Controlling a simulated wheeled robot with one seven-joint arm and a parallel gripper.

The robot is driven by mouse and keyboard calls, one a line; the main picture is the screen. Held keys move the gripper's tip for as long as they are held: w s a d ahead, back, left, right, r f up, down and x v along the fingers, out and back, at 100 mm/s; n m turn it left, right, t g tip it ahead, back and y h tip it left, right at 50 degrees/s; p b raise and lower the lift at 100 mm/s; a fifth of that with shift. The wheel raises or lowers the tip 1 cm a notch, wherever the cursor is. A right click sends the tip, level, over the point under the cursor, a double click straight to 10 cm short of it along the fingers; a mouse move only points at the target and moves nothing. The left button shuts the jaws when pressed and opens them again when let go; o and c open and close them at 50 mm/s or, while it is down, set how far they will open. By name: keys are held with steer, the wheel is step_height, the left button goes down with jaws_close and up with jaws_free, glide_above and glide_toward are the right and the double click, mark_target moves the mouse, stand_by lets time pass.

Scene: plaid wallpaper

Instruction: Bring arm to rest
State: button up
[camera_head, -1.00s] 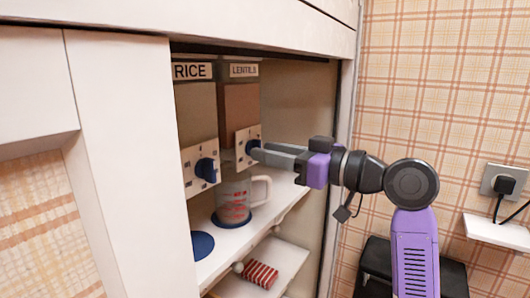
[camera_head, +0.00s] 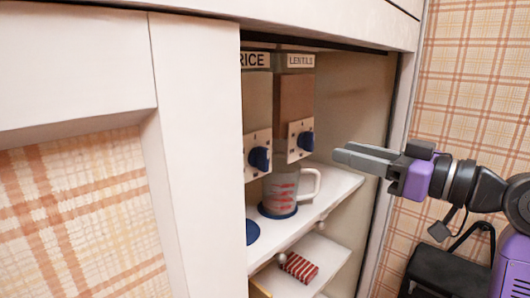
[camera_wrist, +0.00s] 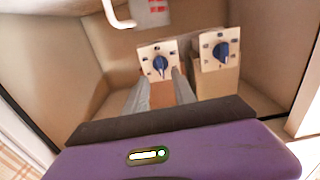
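My gripper (camera_head: 341,154) is in front of the open cupboard, to the right of the lentils dispenser's blue knob (camera_head: 305,142) and clear of it. In the wrist view my gripper (camera_wrist: 163,82) has two grey fingers with a gap between them, and nothing is held. The lentils dispenser (camera_head: 295,100) has a brown fill and a pale dial plate. A clear measuring cup (camera_head: 283,187) with red markings and a white handle stands upright below the dispensers on a blue round base. Part of the cup shows at the top of the wrist view (camera_wrist: 150,12).
The rice dispenser (camera_head: 257,110) with its blue knob is left of the lentils one. A red-striped item (camera_head: 300,267) lies on the lower shelf. The cupboard's right frame (camera_head: 399,110) is close to my gripper. A black object (camera_head: 445,268) stands low at the right.

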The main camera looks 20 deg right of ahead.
steer(key=d+r+m+t+h, duration=0.3)
steer(key=d+m+t+h, duration=0.3)
steer(key=d, duration=0.1)
steer(key=s+f+m+h+p, duration=0.1)
steer(key=s+f+m+h, duration=0.25)
steer(key=f, duration=0.35)
steer(key=s+f+m+h+p, duration=0.1)
steer(key=s+f+m+h, duration=0.1)
steer(key=f+h, duration=0.35)
steer(key=s+a+f+n+g+y+p, duration=0.1)
steer(key=s+a+f, duration=0.4)
steer(key=s, duration=0.6)
steer(key=s+a+f+n+g+y+p, duration=0.1)
steer(key=s+a+f+n+g+y, duration=0.1)
steer(key=s+a+f, duration=0.3)
steer(key=s+a+f+n+g+y, duration=0.2)
steer(key=s+a+f, duration=0.3)
steer(key=s+f, duration=0.6)
steer(key=s+g+y, duration=0.1)
steer(key=s, duration=0.4)
steer(key=shift+s+a+f+g+p, duration=0.15)
steer(key=shift+s+g+p, duration=0.25)
